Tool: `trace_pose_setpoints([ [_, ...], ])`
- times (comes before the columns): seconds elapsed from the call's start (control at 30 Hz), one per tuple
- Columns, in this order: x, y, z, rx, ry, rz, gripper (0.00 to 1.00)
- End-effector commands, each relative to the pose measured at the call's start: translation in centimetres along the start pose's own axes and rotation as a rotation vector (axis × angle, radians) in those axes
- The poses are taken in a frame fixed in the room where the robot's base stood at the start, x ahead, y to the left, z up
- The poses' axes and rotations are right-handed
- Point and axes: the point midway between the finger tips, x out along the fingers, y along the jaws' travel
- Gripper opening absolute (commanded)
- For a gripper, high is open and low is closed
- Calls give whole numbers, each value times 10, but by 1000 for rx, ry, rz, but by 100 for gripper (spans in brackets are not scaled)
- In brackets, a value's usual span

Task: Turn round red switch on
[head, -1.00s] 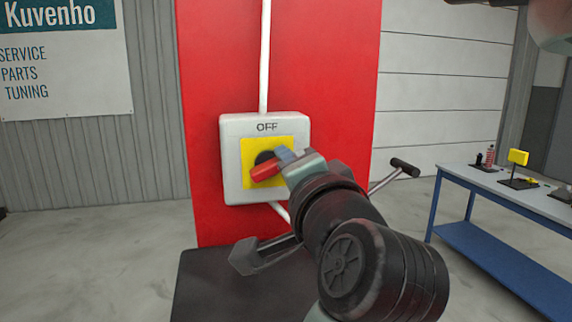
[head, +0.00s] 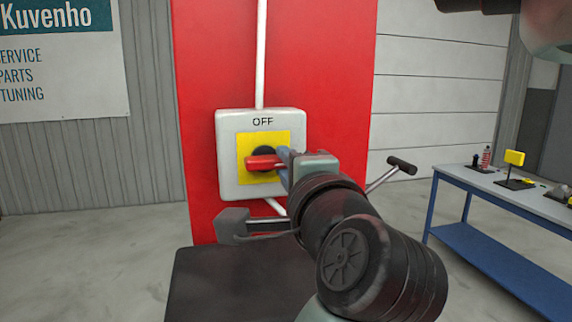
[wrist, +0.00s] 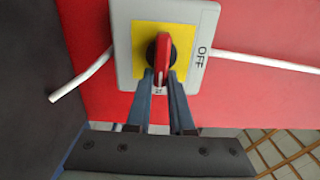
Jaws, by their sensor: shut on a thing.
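The round switch has a red handle (head: 262,161) on a black hub, on a yellow plate (head: 248,176) in a white box (head: 229,187). "OFF" is printed above the plate. The handle lies about level in the head view. In the wrist view the red handle (wrist: 163,50) points along my fingers, with "OFF" to its right. My gripper (head: 282,163) reaches in from the right. In the wrist view my gripper (wrist: 161,76) has a finger on each side of the handle's near end and is shut on it. The fingertips partly cover the hub in the head view.
The box is on a red panel (head: 330,80), with white conduits (head: 261,60) above and below. A blue-framed table (head: 500,192) with small items stands at right. A dark block (head: 225,285) lies below. Open grey floor (head: 80,260) is at left.

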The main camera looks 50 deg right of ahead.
Motion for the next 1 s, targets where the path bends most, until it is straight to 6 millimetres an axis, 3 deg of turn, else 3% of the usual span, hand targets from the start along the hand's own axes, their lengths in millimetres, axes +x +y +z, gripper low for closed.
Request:
trace_pose_setpoints([
  [0.2,0,0,-1,3,1,0,0],
  [0.23,0,0,-1,3,1,0,22],
  [0.4,0,0,0,1,1,0,50],
  [0.77,-4,0,0,0,1,-1,50],
  [1.0,-44,2,-1,0,4,-6,50],
])
